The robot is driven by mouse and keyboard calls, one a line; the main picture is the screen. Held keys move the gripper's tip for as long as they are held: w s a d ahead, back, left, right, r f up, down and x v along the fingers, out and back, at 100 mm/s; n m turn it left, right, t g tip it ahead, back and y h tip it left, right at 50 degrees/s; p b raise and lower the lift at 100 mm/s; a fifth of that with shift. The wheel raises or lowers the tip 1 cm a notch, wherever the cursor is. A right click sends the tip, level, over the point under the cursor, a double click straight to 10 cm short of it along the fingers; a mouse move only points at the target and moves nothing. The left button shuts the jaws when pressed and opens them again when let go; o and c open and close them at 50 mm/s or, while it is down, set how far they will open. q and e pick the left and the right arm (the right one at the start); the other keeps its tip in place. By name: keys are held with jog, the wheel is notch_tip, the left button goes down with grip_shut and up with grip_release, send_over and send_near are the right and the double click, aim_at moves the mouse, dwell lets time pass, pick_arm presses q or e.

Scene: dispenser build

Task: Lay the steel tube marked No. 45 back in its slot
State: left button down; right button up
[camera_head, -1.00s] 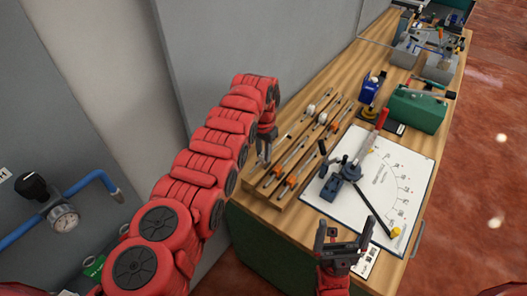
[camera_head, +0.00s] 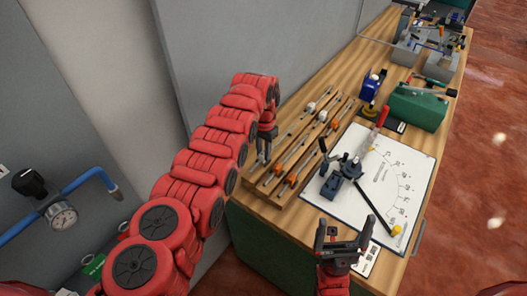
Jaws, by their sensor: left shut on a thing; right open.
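Several steel tubes lie side by side in a wooden slotted rack (camera_head: 278,193) on the bench; some carry orange or white fittings. One tube (camera_head: 297,165) with an orange fitting lies in the middle of the rack. I cannot read any number, so I cannot tell which is No. 45. My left gripper (camera_head: 262,158) points down at the rack's left edge. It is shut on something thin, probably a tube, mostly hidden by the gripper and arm. My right gripper (camera_head: 341,236) is open and empty, in front of the bench's near edge.
A white board (camera_head: 400,165) with a printed dial scale and a dark bending tool (camera_head: 342,180) lies right of the rack. A green toolbox (camera_head: 417,107) and a blue device (camera_head: 372,85) stand behind it. A grey wall borders the bench on the left.

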pick_arm(q)
jog(key=shift+f+b, duration=0.45)
jog(key=shift+f, duration=0.05)
jog(key=c, duration=0.5)
grip_release()
jog(key=shift+c, duration=0.2)
jog(key=shift+r, duration=0.1)
jog(key=shift+r+p, duration=1.8)
jog(key=shift+r, duration=0.55)
jog(key=shift+r+p, duration=0.35)
jog(key=shift+r, duration=0.75)
